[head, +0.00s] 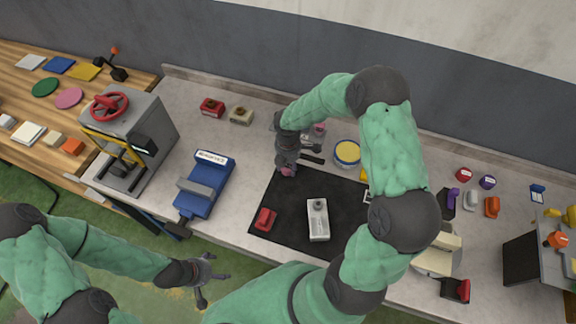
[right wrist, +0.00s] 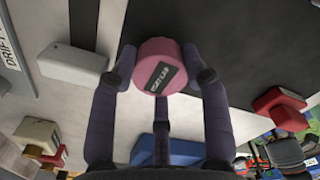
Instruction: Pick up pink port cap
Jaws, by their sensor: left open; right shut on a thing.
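The pink port cap (right wrist: 160,65) sits between the fingertips of my right gripper (right wrist: 162,77) in the right wrist view, its dark label facing the camera. In the head view my right gripper (head: 286,165) is shut on the cap (head: 288,171) at the upper left edge of the black mat (head: 290,215). The gripper partly hides the cap there, and I cannot tell whether it is clear of the surface. My left gripper (head: 202,279) is open and empty, in front of the table's front edge.
On the mat are a white device (head: 318,218) and a red block (head: 265,218). A blue tool (head: 205,186) and a grey press (head: 135,135) stand to the left. A yellow-topped round tin (head: 347,153) is behind the mat. Several small coloured parts lie at the right.

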